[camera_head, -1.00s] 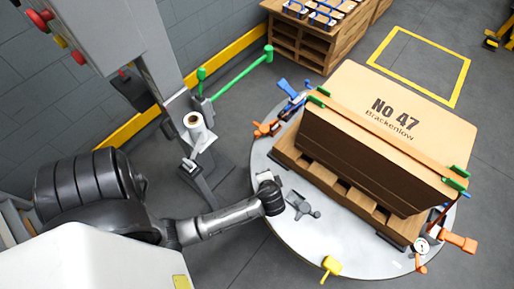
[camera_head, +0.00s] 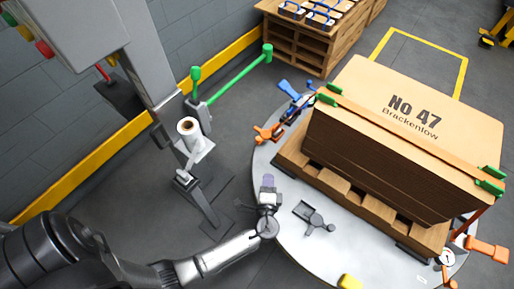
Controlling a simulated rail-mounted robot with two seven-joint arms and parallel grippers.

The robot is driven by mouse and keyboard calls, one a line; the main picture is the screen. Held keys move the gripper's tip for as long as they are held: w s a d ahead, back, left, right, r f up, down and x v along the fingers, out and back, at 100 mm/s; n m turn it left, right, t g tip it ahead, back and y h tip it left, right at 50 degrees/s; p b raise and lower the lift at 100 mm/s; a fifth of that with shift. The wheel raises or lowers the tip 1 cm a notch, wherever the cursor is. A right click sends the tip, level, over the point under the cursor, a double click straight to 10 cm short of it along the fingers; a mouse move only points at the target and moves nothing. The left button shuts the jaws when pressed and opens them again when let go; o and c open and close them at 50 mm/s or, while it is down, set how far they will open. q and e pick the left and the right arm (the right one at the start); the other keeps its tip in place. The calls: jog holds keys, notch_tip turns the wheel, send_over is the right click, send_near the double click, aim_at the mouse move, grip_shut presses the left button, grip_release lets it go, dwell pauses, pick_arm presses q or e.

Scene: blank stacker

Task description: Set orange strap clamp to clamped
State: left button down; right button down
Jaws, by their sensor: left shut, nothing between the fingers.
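An orange-handled clamp (camera_head: 267,133) stands on the left rim of the round grey turntable (camera_head: 292,235), beside a blue-handled clamp (camera_head: 295,97). Another orange handle (camera_head: 487,249) sticks out at the turntable's right edge, near a small round gauge (camera_head: 447,257). I cannot tell from the view which of these is the strap clamp. An orange-brown strap (camera_head: 400,132) runs across the top of the cardboard stack (camera_head: 405,175). My left gripper (camera_head: 268,182) is shut and empty near the turntable's left edge, below the left orange clamp and apart from it. My right gripper is out of view.
The stack sits on a wooden pallet (camera_head: 375,210) on the turntable. A grey clamp-like fitting (camera_head: 314,217) lies near my gripper. A yellow part (camera_head: 349,282) is at the front edge. A post with a white roll (camera_head: 188,127) and a green bar (camera_head: 240,75) stands left.

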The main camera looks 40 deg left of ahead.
pick_arm(q)
jog(key=shift+w+a, duration=0.25)
jog(key=shift+w, duration=0.15)
jog(key=b+x, duration=0.3)
jog(key=x, duration=0.6)
jog(key=shift+f, duration=0.1)
jog(key=a+b, duration=0.1)
jog(key=a, duration=0.2)
jog(key=shift+w, duration=0.15)
jog(key=shift+a, duration=0.55)
jog(key=shift+w, duration=0.1)
